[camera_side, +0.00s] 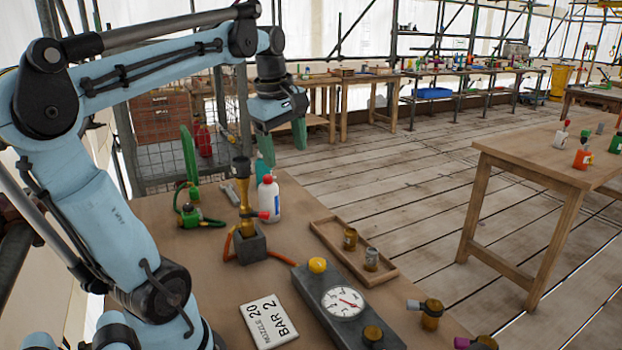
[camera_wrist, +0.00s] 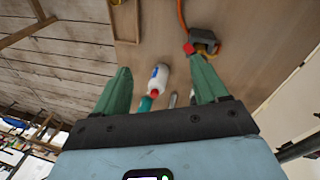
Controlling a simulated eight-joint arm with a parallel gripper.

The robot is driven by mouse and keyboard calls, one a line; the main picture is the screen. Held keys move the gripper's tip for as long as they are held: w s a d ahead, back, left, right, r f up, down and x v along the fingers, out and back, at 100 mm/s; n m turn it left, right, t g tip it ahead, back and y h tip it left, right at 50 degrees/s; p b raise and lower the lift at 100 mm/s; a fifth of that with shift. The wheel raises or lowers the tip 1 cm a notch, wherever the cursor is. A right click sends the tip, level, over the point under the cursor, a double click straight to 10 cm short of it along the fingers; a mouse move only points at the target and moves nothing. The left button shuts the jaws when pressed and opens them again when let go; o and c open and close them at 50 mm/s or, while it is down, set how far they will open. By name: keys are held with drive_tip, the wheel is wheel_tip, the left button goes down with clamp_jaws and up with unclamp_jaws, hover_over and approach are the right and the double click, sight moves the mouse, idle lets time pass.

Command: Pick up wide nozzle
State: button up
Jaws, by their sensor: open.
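Two small cup-shaped nozzles lie in the wooden tray (camera_side: 323,236): a brass one (camera_side: 350,239) and a silver-grey one (camera_side: 371,261). I cannot tell for certain which is the wide nozzle. A brass torch (camera_side: 243,190) stands upright in a dark block (camera_side: 250,245), with a dark flared top. My gripper (camera_side: 283,142) is open and empty, high above the back of the bench, apart from the nozzles. In the wrist view its green fingers (camera_wrist: 160,66) are spread. There the tray (camera_wrist: 125,40) shows at the top edge and the block (camera_wrist: 206,36) at upper right; no nozzle is clear.
A white bottle (camera_side: 269,199) with a red cap stands beside the torch. A dark gauge box (camera_side: 308,287) with a yellow knob and a white card (camera_side: 269,320) reading "NOZZLE 20 BAR 2" are at the front. Orange hose runs by the block.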

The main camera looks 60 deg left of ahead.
sight(240, 159)
drive_tip(key=s+a+r+n, duration=0.2)
drive_tip(key=n, duration=0.1)
drive_tip(key=s+a+r+n+g+h, duration=0.1)
drive_tip(key=s+a+n, duration=0.1)
drive_tip(key=a+n, duration=0.1)
drive_tip(key=s+a+r+n+g, duration=0.1)
drive_tip(key=s+a+r+n, duration=0.1)
drive_tip(key=n, duration=0.3)
drive_tip(key=shift+s+a+r, duration=0.3)
drive_tip(key=shift+s+a, duration=0.1)
drive_tip(key=shift+a, duration=0.15)
drive_tip(key=shift+d+f, duration=0.15)
drive_tip(key=shift+f, duration=5.75)
drive_tip(key=c, duration=1.3)
drive_tip(key=shift+o, duration=0.2)
